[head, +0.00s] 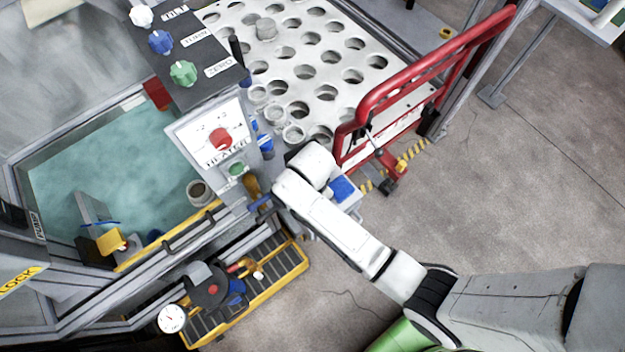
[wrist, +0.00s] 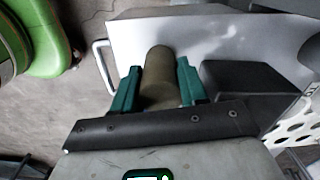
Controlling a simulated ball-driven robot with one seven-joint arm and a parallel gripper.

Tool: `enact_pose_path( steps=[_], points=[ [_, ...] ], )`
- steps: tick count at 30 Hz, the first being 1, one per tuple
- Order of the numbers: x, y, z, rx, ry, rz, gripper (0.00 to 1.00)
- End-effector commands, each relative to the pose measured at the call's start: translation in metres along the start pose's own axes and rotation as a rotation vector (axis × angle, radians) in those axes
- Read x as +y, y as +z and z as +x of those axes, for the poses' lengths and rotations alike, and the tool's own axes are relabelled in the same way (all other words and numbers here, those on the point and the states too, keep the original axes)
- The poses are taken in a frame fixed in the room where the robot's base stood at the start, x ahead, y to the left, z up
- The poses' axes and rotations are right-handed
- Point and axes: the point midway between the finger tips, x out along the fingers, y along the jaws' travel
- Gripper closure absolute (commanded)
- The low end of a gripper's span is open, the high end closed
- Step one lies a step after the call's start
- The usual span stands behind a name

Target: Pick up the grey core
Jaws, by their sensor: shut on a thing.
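My gripper (wrist: 158,76) shows in the wrist view with its two teal fingers shut on an olive-brown cylinder (wrist: 160,72). The cylinder sticks out past the fingertips in front of a white surface. In the head view my arm reaches to the console's right side and the fingers are mostly hidden. A brownish piece (head: 252,187) shows there beside the arm's end. I cannot tell whether the held cylinder is the grey core.
The white perforated plate (head: 330,58) has several clear cups near its lower left edge. A red rail (head: 430,65) borders its right. The console (head: 215,135) with a red button stands beside a teal water tank (head: 105,160). A yellow-edged tray (head: 290,265) lies below. Open floor is right.

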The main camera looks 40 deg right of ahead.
Motion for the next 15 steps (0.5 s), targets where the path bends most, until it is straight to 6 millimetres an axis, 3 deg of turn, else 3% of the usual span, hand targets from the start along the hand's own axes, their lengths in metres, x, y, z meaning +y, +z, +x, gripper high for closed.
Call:
enact_pose_path(
  steps=[7, 15],
  points=[
    [-0.001, 0.000, -0.031, 0.000, -0.005, 0.000, 0.84],
    [0.042, 0.008, -0.079, 0.000, -0.004, -0.001, 0.84]
  ],
)
